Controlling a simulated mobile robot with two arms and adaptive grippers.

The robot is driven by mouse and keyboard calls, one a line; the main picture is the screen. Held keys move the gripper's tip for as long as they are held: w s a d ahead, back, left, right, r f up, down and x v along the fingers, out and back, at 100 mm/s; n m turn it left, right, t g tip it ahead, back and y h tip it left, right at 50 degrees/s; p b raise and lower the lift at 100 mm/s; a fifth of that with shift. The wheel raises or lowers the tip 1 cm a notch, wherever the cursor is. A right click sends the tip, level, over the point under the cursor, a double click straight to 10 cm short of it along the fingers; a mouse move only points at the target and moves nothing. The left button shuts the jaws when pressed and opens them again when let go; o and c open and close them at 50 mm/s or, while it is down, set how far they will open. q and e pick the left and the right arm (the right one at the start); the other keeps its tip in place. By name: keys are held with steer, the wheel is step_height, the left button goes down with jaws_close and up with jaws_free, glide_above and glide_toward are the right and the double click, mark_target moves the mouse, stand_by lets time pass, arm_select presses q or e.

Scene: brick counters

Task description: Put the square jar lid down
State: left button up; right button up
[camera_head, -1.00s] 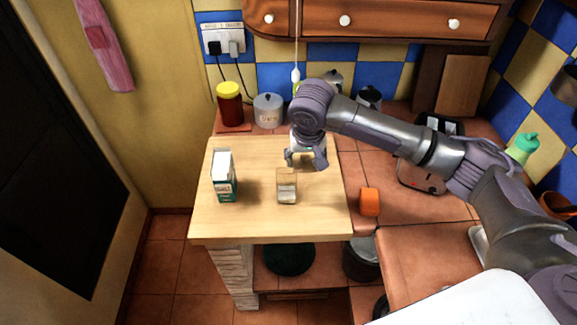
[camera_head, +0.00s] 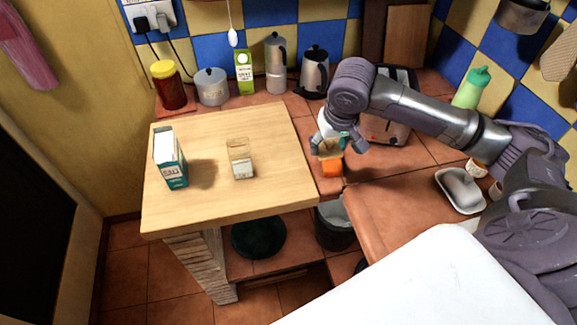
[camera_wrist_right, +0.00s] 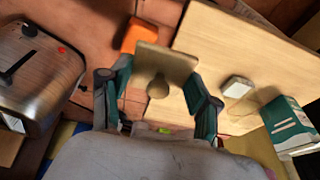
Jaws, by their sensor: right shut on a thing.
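The square jar lid (camera_wrist_right: 170,62) is a flat tan wooden piece with a round knob. It sits between the fingers of my right gripper (camera_wrist_right: 160,85) in the right wrist view. In the head view my right gripper (camera_head: 340,145) is shut on the lid (camera_head: 329,149), above the tiled counter just right of the wooden table. The glass jar (camera_head: 240,155) stands open on the wooden table, with pale contents at its bottom. It also shows in the right wrist view (camera_wrist_right: 238,88). My left gripper is not in view.
An orange block-like thing (camera_head: 332,168) is on the tiles just below the lid. A toaster (camera_head: 386,128) stands behind my right gripper. A teal and white carton (camera_head: 170,160) is on the wooden table (camera_head: 210,208), whose front is clear. A white dish (camera_head: 460,190) is at right.

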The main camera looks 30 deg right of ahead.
steer(key=p, duration=0.2)
glide_above(286, 163)
steer(key=f, duration=0.4)
steer(key=s+f, duration=0.1)
steer(key=f, duration=0.1)
steer(key=shift+a+f, duration=0.1)
steer(key=shift+f, duration=0.1)
steer(key=shift+w+f, duration=0.15)
steer(key=shift+f, duration=0.05)
steer(key=shift+f+p, duration=0.35)
steer(key=shift+f, duration=1.6)
steer(key=shift+f, duration=0.1)
steer(key=o, duration=1)
steer(key=v, duration=1.2)
steer(key=shift+b, duration=0.45)
